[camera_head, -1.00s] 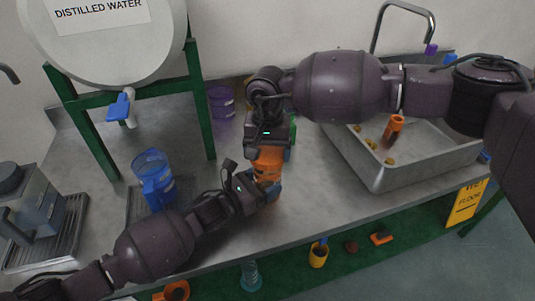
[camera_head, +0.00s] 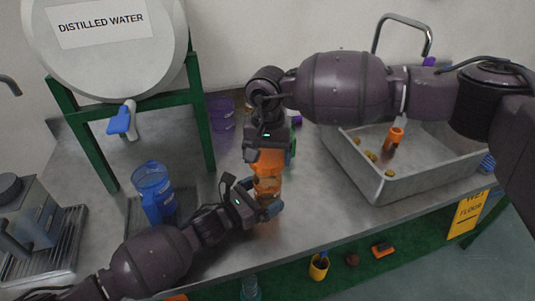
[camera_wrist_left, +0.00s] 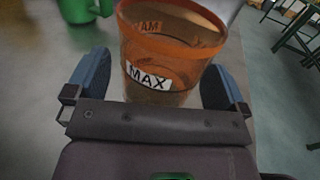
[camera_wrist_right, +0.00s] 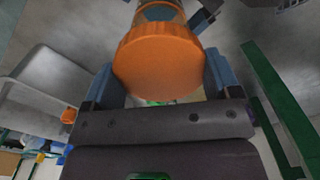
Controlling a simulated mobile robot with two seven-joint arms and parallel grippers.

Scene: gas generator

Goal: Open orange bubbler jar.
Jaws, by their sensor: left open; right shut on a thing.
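The orange bubbler jar (camera_head: 267,186) is upright near the middle of the counter, see-through orange with a MAX label. In the left wrist view the jar (camera_wrist_left: 165,75) stands between my blue fingers. My left gripper (camera_head: 256,197) is open around the jar's body, with gaps beside it. My right gripper (camera_head: 267,152) comes from above and is shut on the orange lid (camera_wrist_right: 158,62). The lid is directly over the jar in the head view.
A blue jug (camera_head: 153,190) stands left under the distilled water tank (camera_head: 110,45). A purple container (camera_head: 221,113) is behind. A metal sink (camera_head: 400,188) with an orange piece (camera_head: 393,138) and several small yellow pieces is at right. The counter's front edge is close to my left arm.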

